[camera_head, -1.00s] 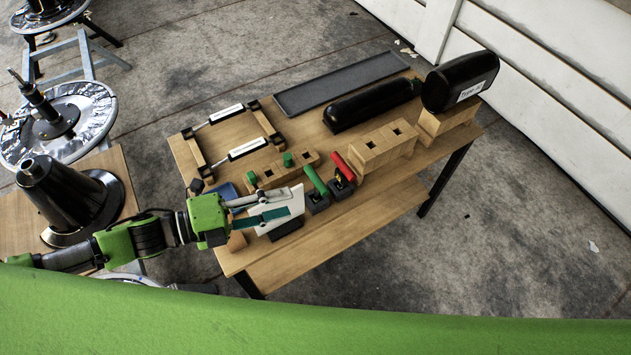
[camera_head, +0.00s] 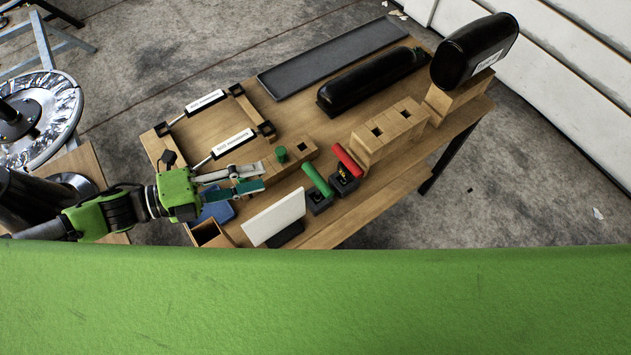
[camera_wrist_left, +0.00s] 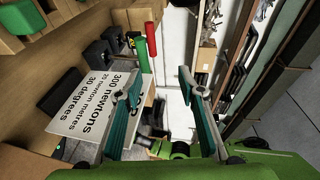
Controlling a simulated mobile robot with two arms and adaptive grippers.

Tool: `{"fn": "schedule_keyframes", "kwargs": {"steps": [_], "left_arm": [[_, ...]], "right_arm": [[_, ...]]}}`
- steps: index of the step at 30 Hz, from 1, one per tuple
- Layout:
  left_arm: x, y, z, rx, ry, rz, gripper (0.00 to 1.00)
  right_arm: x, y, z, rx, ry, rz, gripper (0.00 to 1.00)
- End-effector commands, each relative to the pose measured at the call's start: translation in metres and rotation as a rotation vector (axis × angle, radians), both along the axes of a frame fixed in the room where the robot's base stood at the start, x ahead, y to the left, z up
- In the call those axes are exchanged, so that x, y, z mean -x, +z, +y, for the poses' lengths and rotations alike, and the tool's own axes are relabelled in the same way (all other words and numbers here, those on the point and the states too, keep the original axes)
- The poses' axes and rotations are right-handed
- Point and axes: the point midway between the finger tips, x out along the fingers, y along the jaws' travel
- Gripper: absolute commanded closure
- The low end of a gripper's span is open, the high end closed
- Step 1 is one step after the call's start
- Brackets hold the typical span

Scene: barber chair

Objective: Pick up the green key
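A green bar-shaped handle (camera_head: 317,179) leans in a black base on the table; it also shows beyond my fingers in the left wrist view (camera_wrist_left: 140,55). A short green peg (camera_head: 281,154) stands in a low wooden block (camera_head: 302,149). Which of these is the green key I cannot tell. My left gripper (camera_head: 262,179) is open and empty near the left end of the block, left of the green handle. Its two teal-padded fingers are spread wide in the left wrist view (camera_wrist_left: 165,110). My right gripper is not in view.
A red handle (camera_head: 346,160) stands in a black base next to the green one. A white sign (camera_head: 273,217) stands at the table's front. Larger wooden blocks (camera_head: 388,132), a black cylinder (camera_head: 370,79) and a grey tray (camera_head: 332,57) lie farther right and back.

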Motion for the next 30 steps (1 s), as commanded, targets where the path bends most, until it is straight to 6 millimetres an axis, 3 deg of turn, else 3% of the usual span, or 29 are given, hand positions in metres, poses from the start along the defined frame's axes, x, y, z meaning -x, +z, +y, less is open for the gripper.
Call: {"fn": "schedule_keyframes", "kwargs": {"steps": [1,5,11,16,24,30], "left_arm": [[0.0,-0.012,0.0,0.0,0.0,0.0,0.64],[0.0,-0.026,0.0,0.0,0.0,0.0,0.64],[0.0,-0.041,0.0,0.0,0.001,0.0,0.64],[-0.006,-0.041,-0.014,0.004,0.0,-0.003,0.64],[-0.025,-0.05,-0.062,0.004,-0.001,-0.001,0.64],[-0.032,-0.056,-0.078,0.0,0.001,0.0,0.64]], "right_arm": [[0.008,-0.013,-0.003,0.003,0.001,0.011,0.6],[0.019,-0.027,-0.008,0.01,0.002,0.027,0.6],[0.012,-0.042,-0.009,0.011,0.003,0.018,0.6],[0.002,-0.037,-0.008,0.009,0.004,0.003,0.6],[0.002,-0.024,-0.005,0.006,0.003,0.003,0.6],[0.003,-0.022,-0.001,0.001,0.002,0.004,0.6]]}}
